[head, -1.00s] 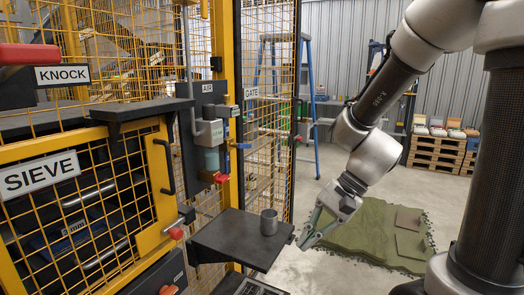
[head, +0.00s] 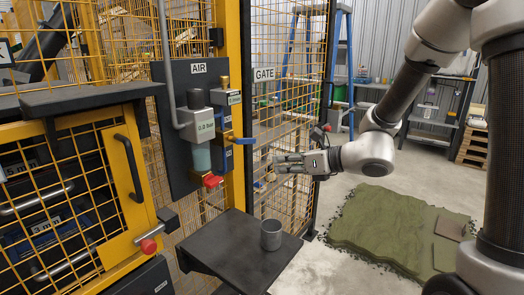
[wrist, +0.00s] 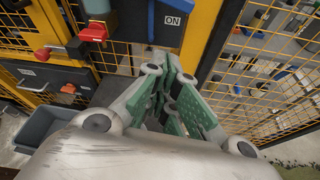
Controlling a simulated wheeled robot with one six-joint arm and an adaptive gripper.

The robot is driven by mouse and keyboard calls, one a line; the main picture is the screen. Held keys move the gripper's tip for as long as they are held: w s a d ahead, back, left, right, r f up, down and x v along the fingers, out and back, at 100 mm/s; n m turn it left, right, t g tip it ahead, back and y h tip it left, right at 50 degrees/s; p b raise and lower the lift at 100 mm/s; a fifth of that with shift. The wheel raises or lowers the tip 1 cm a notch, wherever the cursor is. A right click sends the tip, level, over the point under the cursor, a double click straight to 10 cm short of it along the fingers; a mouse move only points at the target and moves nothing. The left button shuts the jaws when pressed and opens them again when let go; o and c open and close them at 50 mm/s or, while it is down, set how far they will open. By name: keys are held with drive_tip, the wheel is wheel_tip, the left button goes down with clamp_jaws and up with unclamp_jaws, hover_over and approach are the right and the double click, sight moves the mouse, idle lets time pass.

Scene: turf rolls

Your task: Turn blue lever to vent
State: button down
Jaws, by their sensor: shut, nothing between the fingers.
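The blue lever (head: 243,141) sticks out level to the right from the valve on the AIR panel, just in front of the yellow post. In the wrist view a blue upright piece (wrist: 151,22), which looks like the lever, stands at the top next to an ON label (wrist: 173,20). My gripper (head: 277,164) is shut and empty. It points left toward the panel, a little right of and below the lever in the head view, with a gap showing. Its green-padded fingers (wrist: 172,65) also show in the wrist view. I cannot read a vent mark.
A red knob (head: 212,180) hangs below the filter bowl on the panel. A dark shelf (head: 225,250) with a grey metal cup (head: 271,235) juts out below my gripper. The yellow mesh gate (head: 290,120) stands behind.

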sight(242, 140)
drive_tip(key=w+a+f+m, duration=0.1)
drive_tip(key=w+a+f, duration=0.2)
drive_tip(key=w+a, duration=0.35)
drive_tip(key=shift+s+a+r, duration=0.1)
drive_tip(key=shift+a+r, duration=0.05)
drive_tip(key=shift+r, duration=0.5)
drive_tip(key=shift+s+a+r, duration=0.15)
drive_tip(key=shift+r, duration=0.45)
drive_tip(key=shift+s+a+r, duration=0.1)
drive_tip(key=shift+a+r, duration=0.05)
drive_tip(key=shift+r, duration=0.5)
drive_tip(key=shift+w+d+r+n+t, duration=0.3)
drive_tip(key=shift+w+r+n, duration=0.15)
drive_tip(key=shift+r, duration=0.35)
